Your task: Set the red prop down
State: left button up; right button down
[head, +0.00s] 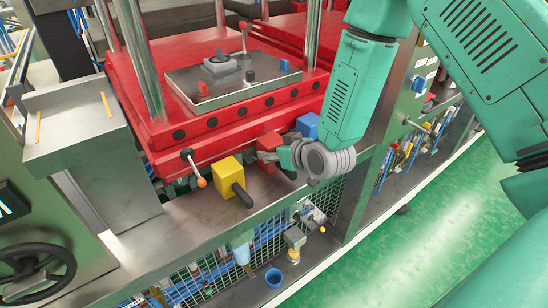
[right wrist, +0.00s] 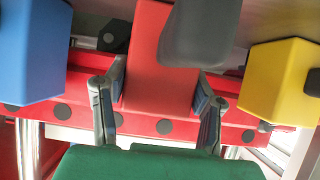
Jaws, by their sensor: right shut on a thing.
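The red prop (head: 269,144) is a red block with a dark handle, at the front edge of the red machine, between a yellow block and a blue block. My right gripper (head: 280,157) is shut on it. In the right wrist view the red prop (right wrist: 160,80) sits between the two fingers, which press on its sides; a dark grey handle covers part of its upper face. I cannot tell whether its underside touches the metal ledge (head: 205,220). My left gripper is not in view.
The yellow block (head: 228,177) with a black handle stands close on the left, and the blue block (head: 307,125) close on the right. A lever with an orange knob (head: 201,182) is left of the yellow block.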

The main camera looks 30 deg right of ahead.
jog(key=shift+w+a+r, duration=0.1)
jog(key=shift+a+r, duration=0.1)
jog(key=shift+a, duration=0.05)
jog(key=shift+d+r+p, duration=0.15)
jog(key=shift+r+p, duration=0.4)
dwell(0.4)
jog(key=shift+s+d, duration=0.15)
jog(key=shift+s, duration=1.7)
jog(key=shift+s+d, duration=0.1)
jog(key=shift+s, duration=1.7)
jog(key=shift+s+d+f, duration=0.1)
jog(key=shift+s+d, duration=0.05)
jog(key=shift+s, duration=2.25)
